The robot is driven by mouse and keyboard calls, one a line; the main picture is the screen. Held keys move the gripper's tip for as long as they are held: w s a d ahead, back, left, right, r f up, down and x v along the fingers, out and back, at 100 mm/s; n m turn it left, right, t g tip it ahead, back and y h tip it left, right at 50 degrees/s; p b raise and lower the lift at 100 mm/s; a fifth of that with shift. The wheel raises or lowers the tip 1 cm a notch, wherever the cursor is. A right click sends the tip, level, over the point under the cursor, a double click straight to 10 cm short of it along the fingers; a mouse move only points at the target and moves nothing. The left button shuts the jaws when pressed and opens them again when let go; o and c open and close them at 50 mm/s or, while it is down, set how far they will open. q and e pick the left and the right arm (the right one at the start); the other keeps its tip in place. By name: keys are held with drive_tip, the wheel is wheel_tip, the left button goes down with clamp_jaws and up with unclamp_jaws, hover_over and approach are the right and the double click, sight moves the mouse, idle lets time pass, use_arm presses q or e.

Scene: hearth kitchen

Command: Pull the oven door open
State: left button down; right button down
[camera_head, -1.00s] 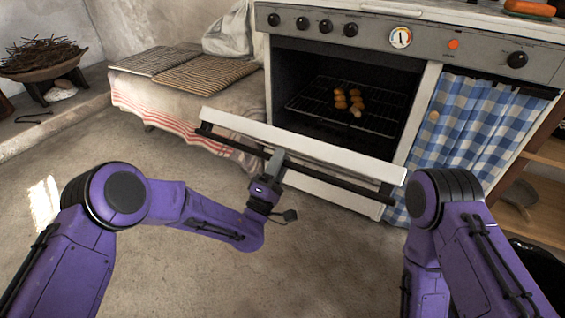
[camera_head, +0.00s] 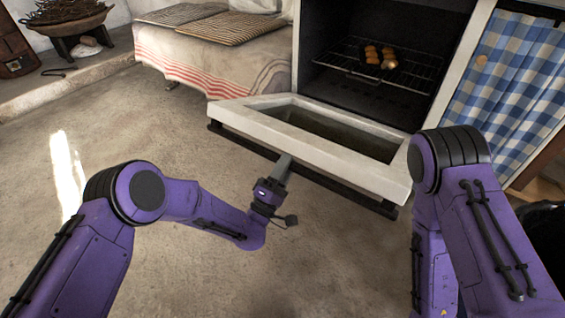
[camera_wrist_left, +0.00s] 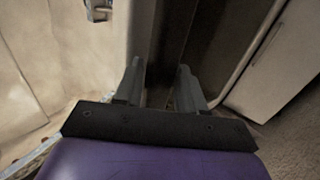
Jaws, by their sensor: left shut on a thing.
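The oven door (camera_head: 367,173) is white with a dark window and is folded down nearly flat in front of the oven (camera_head: 381,50). A dark bar handle (camera_head: 333,184) runs along its outer edge. My left gripper (camera_head: 284,163) is shut on the handle near its middle. In the left wrist view the two fingers of my left gripper (camera_wrist_left: 160,85) stand on either side of a dark bar, which is hard to make out. My right arm is at the right, and its gripper is out of view.
Several small browned pieces (camera_head: 378,56) rest on the oven rack (camera_head: 417,75). A blue checked curtain (camera_head: 510,80) hangs to the right. A cloth-covered bench (camera_head: 215,50) with woven mats stands left. The floor (camera_head: 150,120) in front is clear.

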use_arm(q)
drive_tip(key=shift+d+f, duration=0.15)
use_arm(e)
drive_tip(key=shift+w+d+f, duration=0.1)
drive_tip(key=shift+w+f, duration=0.05)
drive_tip(key=shift+f, duration=0.05)
use_arm(q)
drive_tip(key=c, duration=0.8)
unclamp_jaws()
drive_tip(key=shift+w+d, duration=0.1)
drive_tip(key=shift+o, duration=0.2)
drive_tip(key=shift+w+d+f, duration=0.15)
drive_tip(key=shift+f, duration=0.15)
drive_tip(key=shift+a+r, duration=0.1)
drive_tip(key=shift+a, duration=0.15)
use_arm(e)
drive_tip(key=shift+f, duration=0.1)
use_arm(q)
drive_tip(key=p+v, duration=0.3)
drive_tip(key=v, duration=0.7)
drive_tip(key=shift+s+a, duration=0.2)
drive_tip(key=shift+s, duration=0.05)
use_arm(e)
drive_tip(key=s+a+r+g+y, duration=0.1)
drive_tip(key=s+a+r+g, duration=0.1)
drive_tip(key=s+a+r, duration=0.1)
drive_tip(key=shift+s+r+g, duration=0.3)
drive_tip(key=shift+s+r, duration=0.2)
drive_tip(key=shift+r, duration=0.25)
